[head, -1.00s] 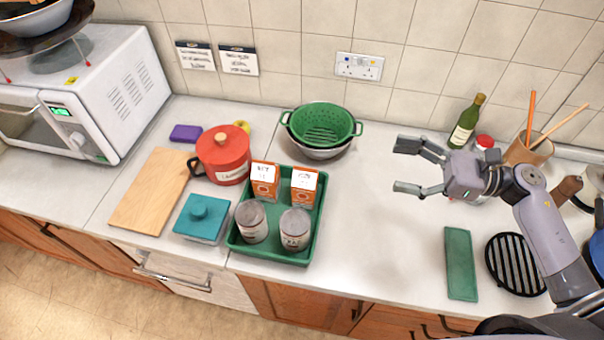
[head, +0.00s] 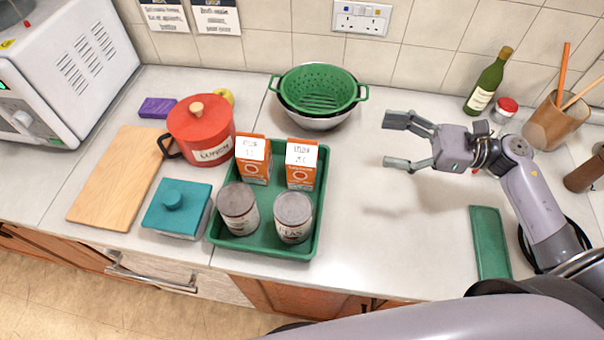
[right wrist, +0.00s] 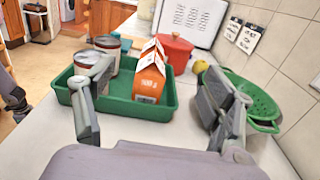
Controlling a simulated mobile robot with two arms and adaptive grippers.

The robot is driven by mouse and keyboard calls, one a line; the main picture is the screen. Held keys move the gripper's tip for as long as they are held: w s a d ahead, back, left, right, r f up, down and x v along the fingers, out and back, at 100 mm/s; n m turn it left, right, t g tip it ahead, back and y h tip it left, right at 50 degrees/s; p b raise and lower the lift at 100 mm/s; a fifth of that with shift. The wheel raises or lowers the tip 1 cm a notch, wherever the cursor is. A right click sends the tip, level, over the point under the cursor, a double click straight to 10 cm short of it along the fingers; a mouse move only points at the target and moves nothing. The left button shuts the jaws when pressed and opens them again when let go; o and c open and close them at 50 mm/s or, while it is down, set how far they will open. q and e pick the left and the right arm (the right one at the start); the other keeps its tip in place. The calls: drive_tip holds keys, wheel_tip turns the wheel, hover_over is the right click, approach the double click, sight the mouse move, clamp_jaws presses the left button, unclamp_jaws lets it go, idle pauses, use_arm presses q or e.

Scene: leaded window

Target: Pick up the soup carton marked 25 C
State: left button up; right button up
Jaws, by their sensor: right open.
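Two orange-and-white soup cartons stand upright at the back of a green tray (head: 262,247). The right carton (head: 302,167) has a label that seems to read 25 C, though the print is small. The left carton (head: 253,160) has a similar, blurred label. My right gripper (head: 398,141) is open and empty above the counter, right of the tray and apart from the cartons. In the right wrist view, an orange carton (right wrist: 150,80) shows ahead between its spread fingers, largely covering the other carton. My left gripper is not in view.
Two cans (head: 238,208) stand in the tray's front. A green colander (head: 318,88) in a bowl sits behind it; a red pot (head: 200,130) and teal-lidded box (head: 178,210) stand left. A bottle (head: 487,82) stands back right. Counter between tray and gripper is clear.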

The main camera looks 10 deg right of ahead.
wheel_tip(320, 180, down, 9)
drive_tip(key=b, duration=0.7)
drive_tip(key=shift+f, duration=0.3)
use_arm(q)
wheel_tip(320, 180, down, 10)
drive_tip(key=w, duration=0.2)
use_arm(e)
drive_tip(key=shift+f+b, duration=0.1)
drive_tip(key=shift+b, duration=0.2)
drive_tip(key=shift+w+a, duration=0.1)
drive_tip(key=shift+a, duration=0.3)
drive_tip(key=p, duration=0.4)
approach(303, 159)
drive_tip(key=w+a+f, duration=0.2)
drive_tip(key=w, duration=0.1)
drive_tip(key=shift+w+a+f, duration=0.25)
drive_tip(key=shift+f, duration=0.15)
drive_tip(key=shift+w+a+f, duration=0.1)
drive_tip(key=shift+w+a, duration=0.1)
drive_tip(key=shift+a, duration=0.3)
drive_tip(key=p+x, duration=0.2)
drive_tip(key=x, duration=0.3)
drive_tip(key=shift+w+a, duration=0.1)
drive_tip(key=shift+a, duration=0.25)
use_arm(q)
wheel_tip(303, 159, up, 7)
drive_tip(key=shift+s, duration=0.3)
use_arm(e)
drive_tip(key=shift+c, duration=0.4)
